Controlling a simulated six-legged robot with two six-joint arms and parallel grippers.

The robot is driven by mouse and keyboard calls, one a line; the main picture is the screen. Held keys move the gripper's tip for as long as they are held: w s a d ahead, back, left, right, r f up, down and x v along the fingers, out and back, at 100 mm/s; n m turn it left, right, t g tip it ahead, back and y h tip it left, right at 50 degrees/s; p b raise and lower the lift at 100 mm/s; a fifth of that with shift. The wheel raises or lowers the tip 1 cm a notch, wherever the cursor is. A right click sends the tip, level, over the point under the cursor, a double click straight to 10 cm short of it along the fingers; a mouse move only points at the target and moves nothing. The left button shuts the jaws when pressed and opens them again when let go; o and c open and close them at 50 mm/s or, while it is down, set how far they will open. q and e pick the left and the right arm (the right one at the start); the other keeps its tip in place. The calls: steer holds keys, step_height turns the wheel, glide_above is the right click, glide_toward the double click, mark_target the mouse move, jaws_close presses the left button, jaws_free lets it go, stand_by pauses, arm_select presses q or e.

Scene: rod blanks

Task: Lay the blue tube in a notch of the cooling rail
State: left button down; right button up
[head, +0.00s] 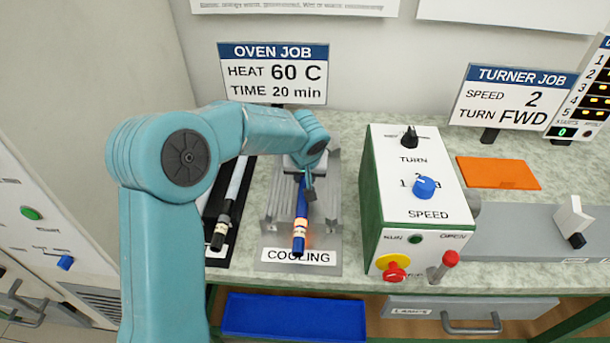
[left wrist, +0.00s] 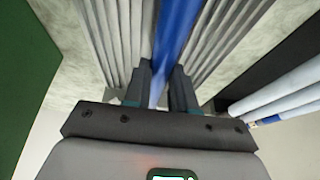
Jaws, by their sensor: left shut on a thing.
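The blue tube (head: 300,214) is in my left gripper (head: 307,187), over the grey ridged cooling rail (head: 331,225). Its near end has a pale band and a dark tip, with an orange glow beside it, above the COOLING label. In the left wrist view the blue tube (left wrist: 178,30) runs away between the two fingers of the left gripper (left wrist: 160,85), in line with the grooves of the cooling rail (left wrist: 112,35). I cannot tell whether the tube touches a notch or hangs just above it. My right gripper is not in view.
A dark rack (head: 213,262) with pale rods stands left of the rail. A green-sided TURN/SPEED control box (head: 416,185) stands close on the right. An orange mat (head: 498,173) lies farther right. A blue tray (head: 290,316) sits below the bench edge.

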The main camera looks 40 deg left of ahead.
arm_select(q)
steer(key=shift+s+d+r, duration=0.1)
steer(key=shift+s+r, duration=0.05)
steer(key=shift+b, duration=0.3)
steer(key=c, duration=0.9)
jaws_free()
steer(key=shift+f, duration=0.2)
steer(key=shift+r, duration=0.1)
steer(key=shift+r+p, duration=0.3)
steer(key=shift+p, duration=0.2)
steer(key=v, duration=1.1)
steer(key=shift+s+r, duration=0.1)
steer(key=shift+r, duration=0.2)
